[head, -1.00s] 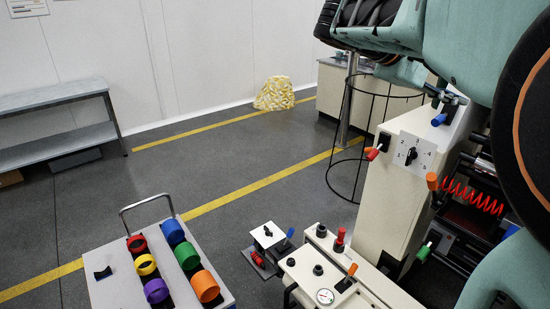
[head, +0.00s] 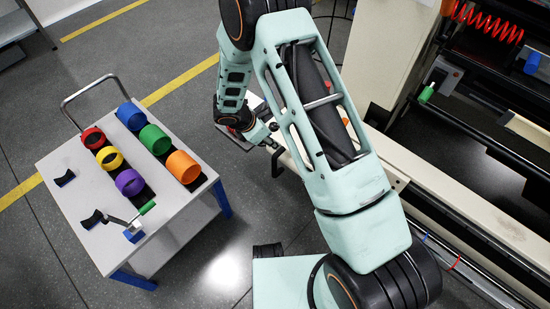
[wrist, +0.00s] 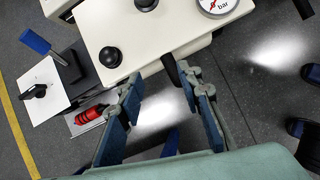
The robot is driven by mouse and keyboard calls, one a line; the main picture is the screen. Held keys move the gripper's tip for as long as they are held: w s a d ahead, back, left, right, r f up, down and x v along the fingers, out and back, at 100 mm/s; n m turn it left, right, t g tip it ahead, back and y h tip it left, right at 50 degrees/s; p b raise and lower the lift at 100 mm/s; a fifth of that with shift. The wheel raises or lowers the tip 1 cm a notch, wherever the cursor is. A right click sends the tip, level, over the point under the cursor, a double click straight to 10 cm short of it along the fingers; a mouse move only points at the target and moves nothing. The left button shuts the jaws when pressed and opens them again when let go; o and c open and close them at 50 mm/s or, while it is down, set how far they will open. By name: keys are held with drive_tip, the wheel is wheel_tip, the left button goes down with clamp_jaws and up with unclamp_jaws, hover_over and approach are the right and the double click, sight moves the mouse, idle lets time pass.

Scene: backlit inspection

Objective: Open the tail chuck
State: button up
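My gripper (wrist: 160,88) is open and empty, its two blue-padded fingers apart beside the edge of a cream control panel (wrist: 150,40). The panel carries black knobs (wrist: 110,57) and a round bar gauge (wrist: 219,4). A blue-handled lever (wrist: 36,42) on a black base stands left of the panel, beside a white box (wrist: 40,92) with a black rotary knob. A red cylinder (wrist: 89,114) lies below them, left of the fingers. In the head view my gripper (head: 270,142) is small, and my arm hides most of the panel. I cannot tell which part is the tail chuck.
A cart (head: 72,212) with coloured rings and a green-handled tool (head: 147,208) stands at left. The cream machine (head: 392,50) stands at right, with a red coil (head: 488,20), a green handle (head: 426,94) and a blue knob (head: 532,62). Grey floor lies between.

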drive_tip(key=g+y, duration=0.1)
approach(274, 166)
drive_tip(key=f, duration=0.2)
drive_tip(key=b+x, duration=0.1)
drive_tip(key=x, duration=0.2)
drive_tip(key=b+x, duration=0.1)
drive_tip(key=x, duration=0.2)
drive_tip(key=w+b+x, duration=0.1)
drive_tip(key=x, duration=0.3)
drive_tip(key=shift+d+r, duration=0.1)
clamp_jaws()
